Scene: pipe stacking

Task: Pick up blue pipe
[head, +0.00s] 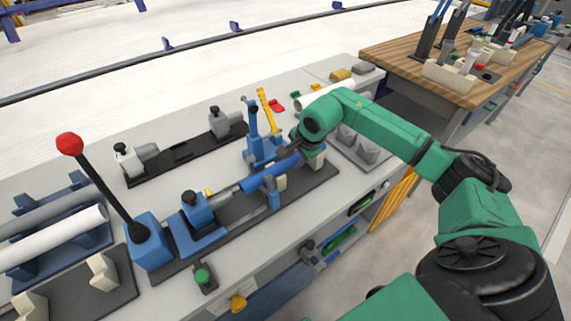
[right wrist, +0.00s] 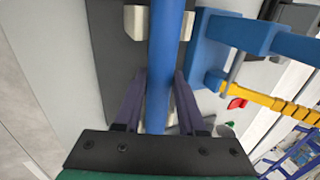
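The blue pipe (head: 257,182) lies along the dark fixture base (head: 320,177) in the middle of the bench, slanting up to the right. My right gripper (head: 290,152) is at its far right part, coming from the right. In the right wrist view the blue pipe (right wrist: 165,50) runs between the two dark fingers of my right gripper (right wrist: 161,80), close against both near their tips; they look shut on it. The pipe appears still at the fixture; any lift is not visible. My left gripper is not in view.
A blue clamp (head: 197,215) stands at the pipe's left end. A blue block with a yellow handle (head: 266,108) stands close behind my right gripper. A red-knobbed lever (head: 70,144) and white pipe (head: 50,240) are at left. A wooden table (head: 400,55) is at back right.

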